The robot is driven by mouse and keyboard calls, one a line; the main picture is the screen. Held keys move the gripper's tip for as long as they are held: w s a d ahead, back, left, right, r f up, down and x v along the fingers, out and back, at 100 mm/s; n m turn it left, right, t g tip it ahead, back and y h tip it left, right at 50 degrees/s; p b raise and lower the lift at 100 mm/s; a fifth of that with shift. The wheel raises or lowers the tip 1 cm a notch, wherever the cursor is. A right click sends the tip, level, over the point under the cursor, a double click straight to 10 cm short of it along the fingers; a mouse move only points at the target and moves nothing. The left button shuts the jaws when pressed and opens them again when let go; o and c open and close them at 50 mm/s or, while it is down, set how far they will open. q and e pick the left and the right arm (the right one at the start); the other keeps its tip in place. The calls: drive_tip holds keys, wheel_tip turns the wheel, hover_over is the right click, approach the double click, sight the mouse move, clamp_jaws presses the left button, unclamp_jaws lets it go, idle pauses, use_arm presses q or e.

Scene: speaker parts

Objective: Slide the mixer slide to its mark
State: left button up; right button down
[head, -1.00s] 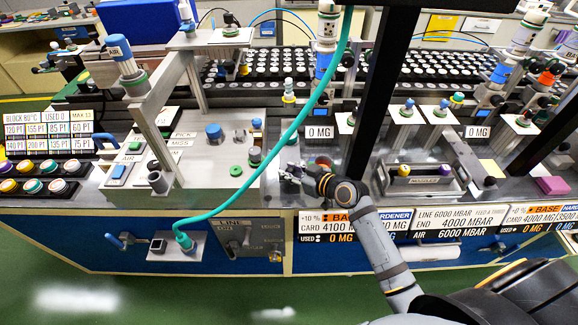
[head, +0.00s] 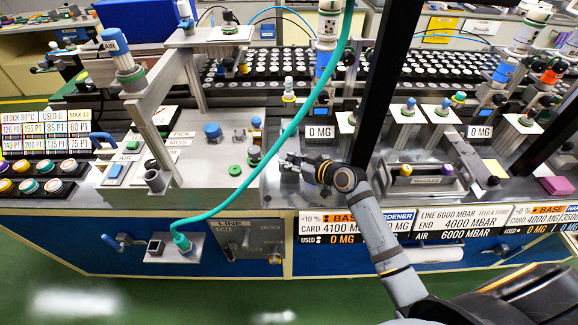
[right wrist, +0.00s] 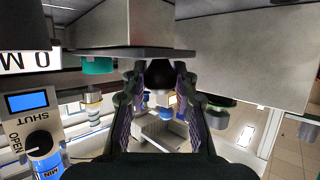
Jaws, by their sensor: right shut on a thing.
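My right gripper (head: 288,163) is over the bare metal plate left of the dark post, its arm coming in from the lower right. In the right wrist view its two fingers (right wrist: 158,90) are on either side of a black rounded knob (right wrist: 160,74) under a grey block (right wrist: 138,25), and are shut on it. I take this knob to be the mixer slide's handle, but its label and mark cannot be made out. In the head view the gripper hides the knob. My left gripper is not in view.
A teal hose (head: 268,150) crosses in front of the bench, left of my right gripper. The dark post (head: 386,80) stands close to its right. A metal holder (head: 424,187) with coloured caps is farther right. A blue MIN knob (right wrist: 45,145) shows in the wrist view.

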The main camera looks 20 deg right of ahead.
sight(291, 147)
drive_tip(key=shift+w+d+b, duration=0.3)
drive_tip(key=shift+w+b, duration=0.3)
drive_tip(key=shift+w, duration=0.4)
drive_tip(key=shift+w+d+b, duration=0.25)
drive_tip(key=shift+w+b, duration=0.3)
drive_tip(key=shift+w, duration=0.4)
drive_tip(key=shift+w+d+b, duration=0.3)
drive_tip(key=shift+w+b, duration=0.3)
drive_tip(key=shift+w, duration=0.4)
drive_tip(key=c, duration=1)
unclamp_jaws()
drive_tip(key=shift+s+d, duration=0.15)
drive_tip(key=shift+v, duration=5.8)
